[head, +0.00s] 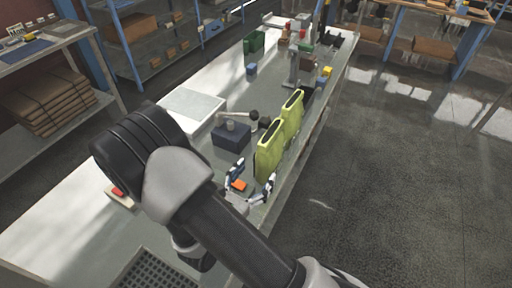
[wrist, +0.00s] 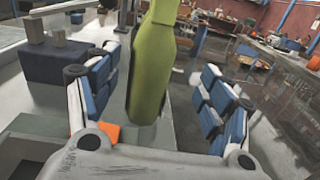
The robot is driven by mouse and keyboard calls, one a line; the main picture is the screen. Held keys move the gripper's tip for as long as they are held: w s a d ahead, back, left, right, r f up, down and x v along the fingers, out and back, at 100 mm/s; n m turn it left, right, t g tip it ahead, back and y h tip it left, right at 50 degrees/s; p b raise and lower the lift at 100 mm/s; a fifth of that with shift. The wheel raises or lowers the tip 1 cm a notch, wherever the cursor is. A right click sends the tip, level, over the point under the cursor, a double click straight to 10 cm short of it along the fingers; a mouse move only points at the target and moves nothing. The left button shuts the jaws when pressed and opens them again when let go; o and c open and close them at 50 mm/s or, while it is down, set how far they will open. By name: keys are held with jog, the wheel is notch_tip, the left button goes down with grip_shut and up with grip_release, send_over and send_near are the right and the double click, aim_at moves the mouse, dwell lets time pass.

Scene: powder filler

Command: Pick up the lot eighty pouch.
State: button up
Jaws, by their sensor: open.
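Two yellow-green pouches stand upright in a row along the right side of the long bench, the nearer pouch (head: 269,152) and the farther pouch (head: 292,114). I cannot read a lot mark on either. My gripper (head: 252,178) is open, just in front of the nearer pouch. In the wrist view a yellow-green pouch (wrist: 154,60) rises beyond and between the spread blue-padded fingers of my gripper (wrist: 158,98), with space visible on both sides. Whether the fingertips reach past its near edge I cannot tell. The other pouch is not distinct in the wrist view.
A dark block (head: 231,134) with a grey piece on top stands left of the pouches; it also shows in the wrist view (wrist: 55,60). An orange item (head: 239,185) shows by my fingers. A grey stand (head: 293,68) is farther back. The bench's right edge is close.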

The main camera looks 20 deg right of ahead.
aim_at(260, 165)
jog(key=shift+w+a+f+n, duration=0.3)
jog(key=shift+w+f, duration=0.05)
jog(key=shift+f, duration=0.05)
jog(key=shift+t+y, duration=0.3)
jog(key=b+x, duration=0.1)
jog(key=x, duration=0.5)
jog(key=shift+d, duration=0.2)
jog(key=b+x, duration=0.1)
jog(key=x, duration=0.4)
jog(key=shift+w+d, duration=0.1)
jog(key=shift+d, duration=0.15)
jog(key=c, duration=1.4)
